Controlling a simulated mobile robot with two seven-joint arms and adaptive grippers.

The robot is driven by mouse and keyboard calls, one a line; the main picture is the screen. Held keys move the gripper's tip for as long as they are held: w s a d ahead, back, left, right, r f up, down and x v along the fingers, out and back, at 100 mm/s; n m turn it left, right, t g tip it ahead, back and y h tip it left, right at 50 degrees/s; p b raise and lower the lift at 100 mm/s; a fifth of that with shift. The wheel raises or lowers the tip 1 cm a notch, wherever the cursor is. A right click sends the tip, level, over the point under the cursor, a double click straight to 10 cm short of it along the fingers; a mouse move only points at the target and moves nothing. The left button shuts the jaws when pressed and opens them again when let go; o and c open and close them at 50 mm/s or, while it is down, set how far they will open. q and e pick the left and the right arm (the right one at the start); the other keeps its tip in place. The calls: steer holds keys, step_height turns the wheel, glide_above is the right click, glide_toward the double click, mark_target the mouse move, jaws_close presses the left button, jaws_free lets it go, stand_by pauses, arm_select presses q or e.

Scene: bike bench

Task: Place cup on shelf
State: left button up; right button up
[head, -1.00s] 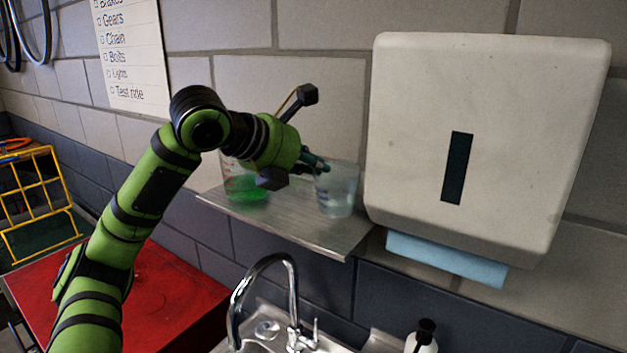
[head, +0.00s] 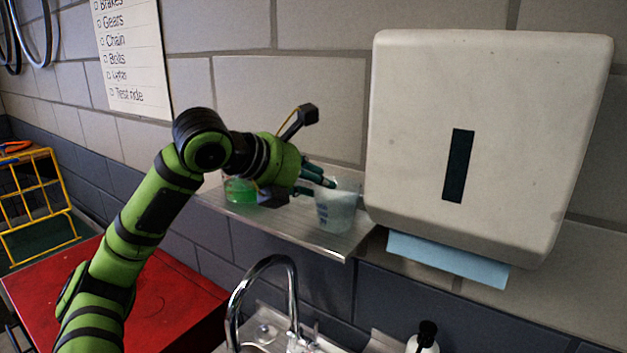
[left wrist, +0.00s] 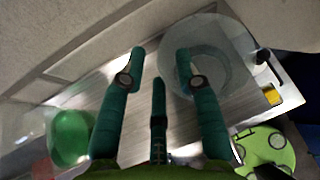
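A clear cup (head: 338,212) with blue marks is at the right part of the metal shelf (head: 290,228). My left gripper (head: 325,182) reaches in from the left, with its fingertips at the cup's upper rim. Whether a finger touches the cup cannot be told. A second cup (head: 238,190) with green contents stands further left, partly hidden behind my gripper. My right gripper is not in view.
A white towel dispenser (head: 490,140) with blue paper hangs close to the shelf's right. A faucet (head: 265,270) and a soap bottle (head: 423,340) are below. A red cabinet top (head: 170,290) lies at lower left.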

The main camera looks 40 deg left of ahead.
arm_select(q)
steer(key=shift+r, duration=0.1)
steer(key=shift+r+p, duration=0.25)
steer(key=shift+p, duration=0.05)
steer(key=b+v, duration=0.1)
steer(key=v, duration=0.1)
steer(key=b+v, duration=0.1)
steer(key=v, duration=0.1)
steer(key=shift+s+f+b, duration=0.15)
steer(key=shift+f+b, duration=0.1)
steer(key=shift+b, duration=0.1)
steer(key=b+v, duration=0.1)
steer(key=v, duration=0.7)
steer(key=shift+r+b, duration=0.2)
steer(key=shift+b, duration=0.1)
stand_by(1.0)
